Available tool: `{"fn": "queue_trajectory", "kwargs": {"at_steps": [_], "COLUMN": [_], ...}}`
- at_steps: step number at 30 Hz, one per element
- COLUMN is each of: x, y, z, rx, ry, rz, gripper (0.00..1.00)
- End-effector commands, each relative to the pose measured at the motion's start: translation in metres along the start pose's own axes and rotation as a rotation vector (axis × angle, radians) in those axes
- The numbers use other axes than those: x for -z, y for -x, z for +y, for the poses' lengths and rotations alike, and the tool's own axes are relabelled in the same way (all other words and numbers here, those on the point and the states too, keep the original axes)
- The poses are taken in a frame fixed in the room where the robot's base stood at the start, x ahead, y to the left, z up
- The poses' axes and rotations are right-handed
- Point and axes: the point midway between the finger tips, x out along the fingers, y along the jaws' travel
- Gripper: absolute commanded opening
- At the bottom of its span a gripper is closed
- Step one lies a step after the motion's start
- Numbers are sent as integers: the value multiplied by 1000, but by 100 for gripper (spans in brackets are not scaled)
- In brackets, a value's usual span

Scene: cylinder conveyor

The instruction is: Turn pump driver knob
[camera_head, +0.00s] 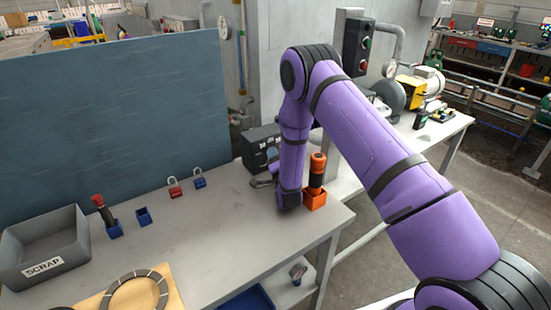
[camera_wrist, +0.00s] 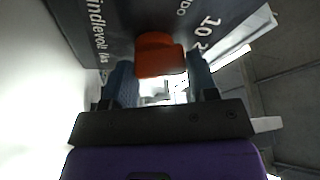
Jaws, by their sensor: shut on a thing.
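The pump driver (camera_head: 260,146) is a dark box at the back of the grey workbench, partly hidden by my arm in the head view. In the wrist view its dark face (camera_wrist: 115,25) carries white lettering. An orange knob (camera_wrist: 158,55) stands out from that face. My gripper (camera_wrist: 160,68) has one finger on each side of the knob and is shut on it. In the head view the knob cannot be made out, and my gripper is mostly hidden by my purple wrist.
An orange-and-black tool (camera_head: 317,170) stands in an orange holder (camera_head: 315,198) close right of my wrist. Red (camera_head: 175,188) and blue (camera_head: 199,178) padlocks, a red-handled tool (camera_head: 103,208) and a scrap bin (camera_head: 45,245) are to the left. The bench middle is clear.

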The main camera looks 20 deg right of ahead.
Motion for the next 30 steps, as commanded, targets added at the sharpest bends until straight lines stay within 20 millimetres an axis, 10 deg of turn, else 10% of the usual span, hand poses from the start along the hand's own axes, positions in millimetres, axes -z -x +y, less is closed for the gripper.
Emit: {"fn": "queue_trajectory", "kwargs": {"at_steps": [14, 15, 18, 30], "x": [-1, -1, -1, 0], "y": [1, 1, 1, 10], "z": [1, 1, 1, 1], "rx": [4, 4, 4, 3], "ry": [13, 13, 13, 14], "rz": [-4, -4, -3, -2], "gripper": [30, 58, 79, 79]}}
